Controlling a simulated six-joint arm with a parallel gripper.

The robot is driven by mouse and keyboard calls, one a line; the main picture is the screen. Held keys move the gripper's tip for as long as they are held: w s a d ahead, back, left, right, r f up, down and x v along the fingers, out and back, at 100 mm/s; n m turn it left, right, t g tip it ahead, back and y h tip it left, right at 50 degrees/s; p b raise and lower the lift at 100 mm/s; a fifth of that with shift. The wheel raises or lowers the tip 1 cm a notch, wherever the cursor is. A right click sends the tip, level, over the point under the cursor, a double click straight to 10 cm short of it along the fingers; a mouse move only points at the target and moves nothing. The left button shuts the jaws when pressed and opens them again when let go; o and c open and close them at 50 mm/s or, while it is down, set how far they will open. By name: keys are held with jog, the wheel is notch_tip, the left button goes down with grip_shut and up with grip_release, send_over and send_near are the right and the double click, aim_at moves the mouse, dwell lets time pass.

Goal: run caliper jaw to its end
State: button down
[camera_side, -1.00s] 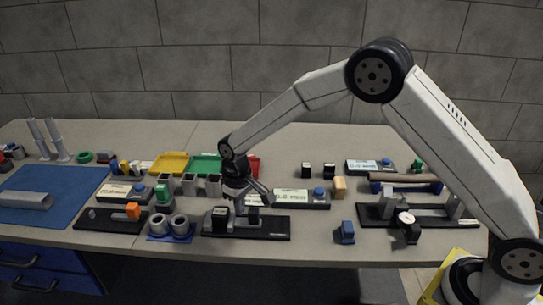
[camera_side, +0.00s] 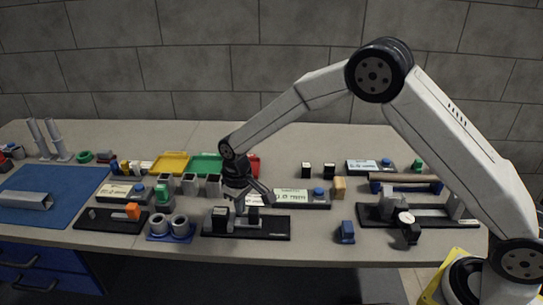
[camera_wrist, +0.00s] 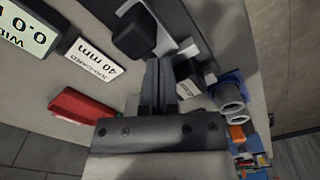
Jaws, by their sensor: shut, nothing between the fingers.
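The caliper is a dark base (camera_side: 262,232) near the front edge of the table, with two black blocks standing on it. The left block (camera_side: 220,216) also shows right of my fingers in the wrist view (camera_wrist: 187,76), with a pale face. The right block (camera_side: 253,215) also shows in the wrist view as a rounded black block (camera_wrist: 134,38) at the upper left of my fingertips. My gripper (camera_wrist: 161,68) is shut and empty, low between the two blocks. I cannot tell whether its fingers touch either block.
A display (camera_side: 292,196) reading about 0.0 mm stands behind the caliper. It shows in the wrist view (camera_wrist: 32,24) beside a 40 mm card (camera_wrist: 95,57). Grey cups (camera_side: 190,184) stand behind left, and a blue holder with two rings (camera_side: 170,230) stands left.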

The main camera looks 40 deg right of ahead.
jog(key=shift+s+d, duration=2.55)
dwell(1.0)
jog(key=shift+w+a, duration=0.15)
jog(key=shift+w+a, duration=0.35)
jog(key=shift+w, duration=0.05)
dwell(0.3)
notch_tip(320, 180, up, 8)
dwell(1.3)
dwell(0.3)
